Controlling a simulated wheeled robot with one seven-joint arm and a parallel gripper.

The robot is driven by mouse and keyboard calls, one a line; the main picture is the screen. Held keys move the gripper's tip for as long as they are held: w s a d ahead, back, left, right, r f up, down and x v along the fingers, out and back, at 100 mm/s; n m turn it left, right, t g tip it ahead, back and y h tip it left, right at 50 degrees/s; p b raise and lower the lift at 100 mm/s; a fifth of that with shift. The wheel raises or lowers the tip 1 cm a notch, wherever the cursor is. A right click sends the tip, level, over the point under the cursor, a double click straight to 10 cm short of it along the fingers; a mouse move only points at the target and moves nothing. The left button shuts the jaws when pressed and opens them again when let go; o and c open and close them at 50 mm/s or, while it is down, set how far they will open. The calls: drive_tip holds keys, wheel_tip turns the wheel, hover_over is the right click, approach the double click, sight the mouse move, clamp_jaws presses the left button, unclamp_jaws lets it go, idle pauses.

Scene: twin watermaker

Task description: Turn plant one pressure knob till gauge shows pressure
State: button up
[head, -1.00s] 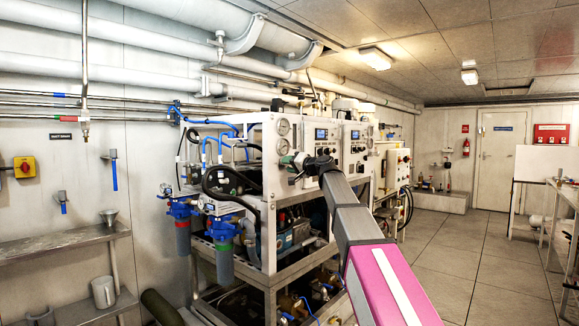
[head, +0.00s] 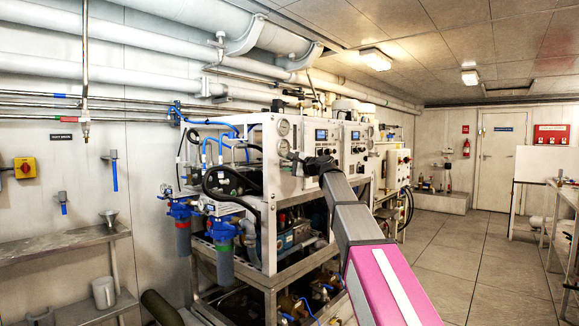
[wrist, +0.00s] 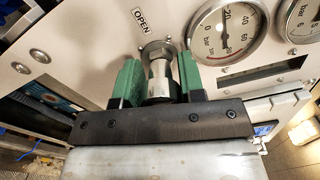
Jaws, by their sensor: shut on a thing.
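The pressure knob (wrist: 158,78) is a silver metal knob on a pale panel, below an OPEN label (wrist: 141,22). My gripper (wrist: 158,80) is shut on it, one green finger on each side; the fingers partly hide it. A round gauge (wrist: 224,34) marked bar sits just up and right of the knob; its needle reading is not clear to me. In the head view, my gripper (head: 291,157) is at the front panel of the nearer white plant (head: 268,190), below its two stacked gauges (head: 283,128). The knob is hidden there.
A second gauge (wrist: 306,22) is cut off at the right of the wrist view. A second white plant (head: 356,150) stands behind the first. A steel shelf (head: 65,243) runs along the left wall. The floor (head: 455,250) to the right is clear.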

drive_tip(key=m, duration=0.5)
idle(0.5)
drive_tip(key=o, duration=0.9)
drive_tip(key=shift+d, duration=0.1)
drive_tip(key=v, duration=1)
drive_tip(key=shift+s+d, duration=0.25)
drive_tip(key=shift+s, duration=0.05)
drive_tip(key=shift+f, duration=0.1)
